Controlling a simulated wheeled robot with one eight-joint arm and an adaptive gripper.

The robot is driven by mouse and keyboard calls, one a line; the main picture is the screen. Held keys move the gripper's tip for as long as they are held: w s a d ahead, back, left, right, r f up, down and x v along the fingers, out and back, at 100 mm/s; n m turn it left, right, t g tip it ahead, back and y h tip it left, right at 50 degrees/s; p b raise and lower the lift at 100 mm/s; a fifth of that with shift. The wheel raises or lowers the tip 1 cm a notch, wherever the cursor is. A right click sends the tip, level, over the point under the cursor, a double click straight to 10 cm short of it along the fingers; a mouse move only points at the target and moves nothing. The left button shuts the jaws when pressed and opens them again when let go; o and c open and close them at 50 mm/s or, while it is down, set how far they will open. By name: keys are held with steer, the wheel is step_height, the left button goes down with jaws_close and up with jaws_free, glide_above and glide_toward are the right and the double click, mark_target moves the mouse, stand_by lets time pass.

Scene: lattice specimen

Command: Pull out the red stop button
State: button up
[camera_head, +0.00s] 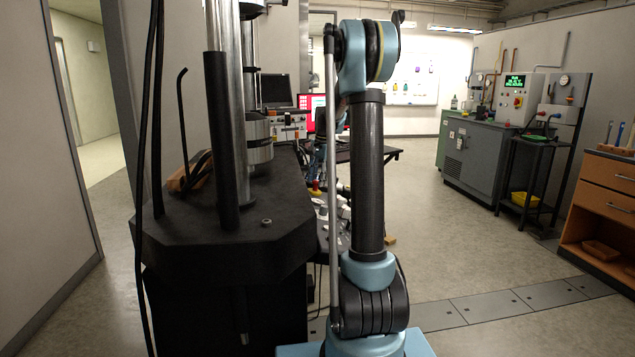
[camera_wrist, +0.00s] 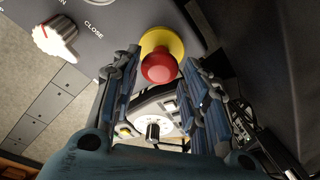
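The red stop button (camera_wrist: 158,68) is a round red knob on a yellow base (camera_wrist: 170,40), on a dark panel at the top of the wrist view. My gripper (camera_wrist: 160,75) has its two blue-grey fingers spread, one left and one right of the knob. Narrow gaps seem to show between the fingertips and the knob; I cannot tell whether either finger touches it. In the head view a small red and yellow button (camera_head: 316,186) shows low beside my arm, and my gripper is mostly hidden there.
A white-and-red knob (camera_wrist: 58,38) sits on the panel near the lettering "CLOSE". A round white dial (camera_wrist: 152,130) lies below the button. In the head view, a dark machine table (camera_head: 215,240) with steel columns stands left of my arm. Open floor lies to the right.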

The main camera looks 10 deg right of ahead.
steer(key=shift+o, duration=0.3)
step_height(320, 180, up, 12)
steer(key=s+d, duration=0.1)
steer(key=shift+s+d+f, duration=0.15)
steer(key=shift+s+f, duration=0.05)
steer(key=shift+s, duration=0.05)
